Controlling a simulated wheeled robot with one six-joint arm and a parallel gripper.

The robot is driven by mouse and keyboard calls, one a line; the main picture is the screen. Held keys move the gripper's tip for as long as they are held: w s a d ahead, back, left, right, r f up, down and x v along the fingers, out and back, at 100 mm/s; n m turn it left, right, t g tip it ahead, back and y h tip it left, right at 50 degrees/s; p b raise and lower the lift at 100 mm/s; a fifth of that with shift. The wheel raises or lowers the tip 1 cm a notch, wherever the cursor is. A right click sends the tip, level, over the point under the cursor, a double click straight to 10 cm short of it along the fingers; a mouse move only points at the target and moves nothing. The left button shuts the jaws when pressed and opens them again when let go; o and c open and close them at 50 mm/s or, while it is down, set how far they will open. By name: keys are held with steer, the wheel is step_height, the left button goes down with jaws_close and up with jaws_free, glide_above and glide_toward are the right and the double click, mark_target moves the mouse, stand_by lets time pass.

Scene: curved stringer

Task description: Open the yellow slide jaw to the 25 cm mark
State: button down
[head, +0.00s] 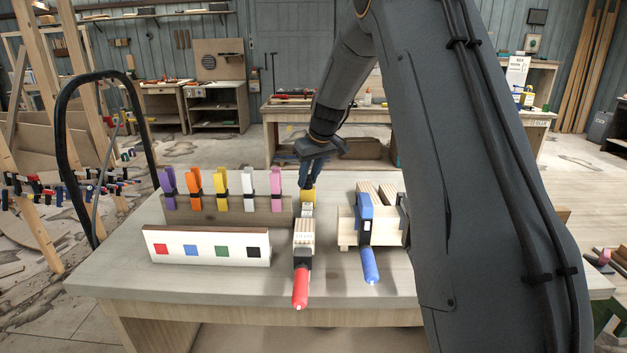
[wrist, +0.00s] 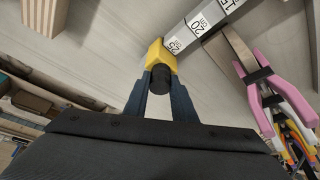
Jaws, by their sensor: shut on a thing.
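The yellow slide jaw (wrist: 156,54) sits on a bar with a printed scale (wrist: 196,25) in the wrist view. Its edge is right beside the 25 label, with the 20 label farther along the bar. My gripper (wrist: 160,84) has its two blue fingers on either side of the jaw's dark round knob and is shut on the slide jaw. In the head view the yellow jaw (head: 308,196) is at the far end of the clamp with the red handle (head: 300,288), below my gripper (head: 312,178). The exact mark is partly hidden.
A rack of coloured spring clamps (head: 222,208) stands left of the bar; its pink clamp (wrist: 262,95) is close by in the wrist view. A white board with coloured squares (head: 207,247) is in front. A blue-handled clamp (head: 367,235) holds wood at right.

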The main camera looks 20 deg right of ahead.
steer(key=c, duration=1.5)
jaws_free()
steer(key=shift+a, duration=0.1)
steer(key=shift+o, duration=0.2)
steer(key=shift+r, duration=0.1)
steer(key=b+v, duration=0.2)
steer(key=v, duration=0.5)
steer(key=shift+r, duration=0.3)
steer(key=shift+s, duration=0.15)
